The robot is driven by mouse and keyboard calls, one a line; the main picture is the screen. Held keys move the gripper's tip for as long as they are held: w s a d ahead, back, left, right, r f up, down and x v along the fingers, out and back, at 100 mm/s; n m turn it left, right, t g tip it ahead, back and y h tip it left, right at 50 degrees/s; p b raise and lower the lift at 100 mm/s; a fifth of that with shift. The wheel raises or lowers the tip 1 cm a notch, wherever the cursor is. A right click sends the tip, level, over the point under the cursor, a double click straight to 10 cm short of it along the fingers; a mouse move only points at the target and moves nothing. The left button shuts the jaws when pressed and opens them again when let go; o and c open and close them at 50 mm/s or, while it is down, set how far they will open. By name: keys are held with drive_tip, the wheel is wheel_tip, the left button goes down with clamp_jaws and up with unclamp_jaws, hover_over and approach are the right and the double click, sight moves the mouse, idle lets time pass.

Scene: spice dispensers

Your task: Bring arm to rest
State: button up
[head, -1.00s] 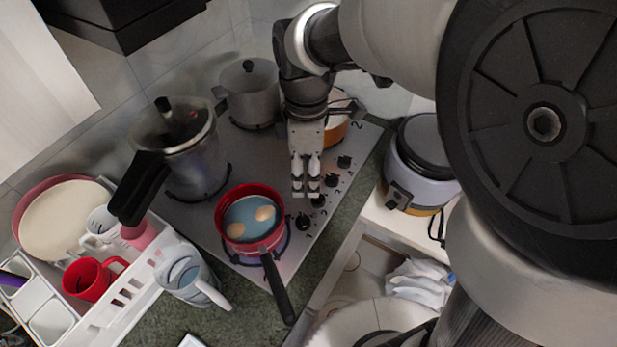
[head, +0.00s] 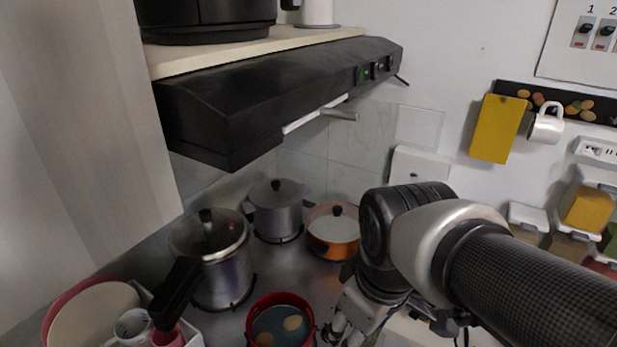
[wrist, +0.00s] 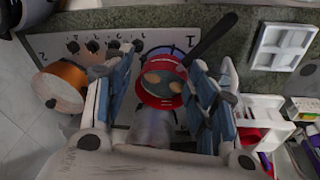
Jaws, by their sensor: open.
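My gripper (head: 345,322) is at the bottom of the head view, just right of the red pan (head: 281,322) and low in the picture. Part of it is cut off by the lower edge. In the wrist view my gripper (wrist: 157,85) has its two blue-padded fingers wide apart with nothing held between them. The red pan (wrist: 150,92) shows beyond and between the fingers, with pale round pieces in blue liquid. I cannot tell the exact height of the fingers above the stove.
On the stove stand an orange pot (head: 333,248), a grey pot (head: 275,222) and a pressure cooker (head: 225,278). A black range hood (head: 270,95) hangs above. Spice dispensers (head: 588,208) and a hanging mug (head: 546,124) are at the right wall.

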drive_tip(key=shift+d, duration=0.1)
drive_tip(key=s+d+m+t, duration=0.2)
drive_tip(key=s+d+m, duration=0.1)
drive_tip(key=s+m, duration=0.3)
drive_tip(key=shift+s+d+r+m, duration=0.25)
drive_tip(key=shift+s+m, duration=0.1)
drive_tip(key=shift+m, duration=0.35)
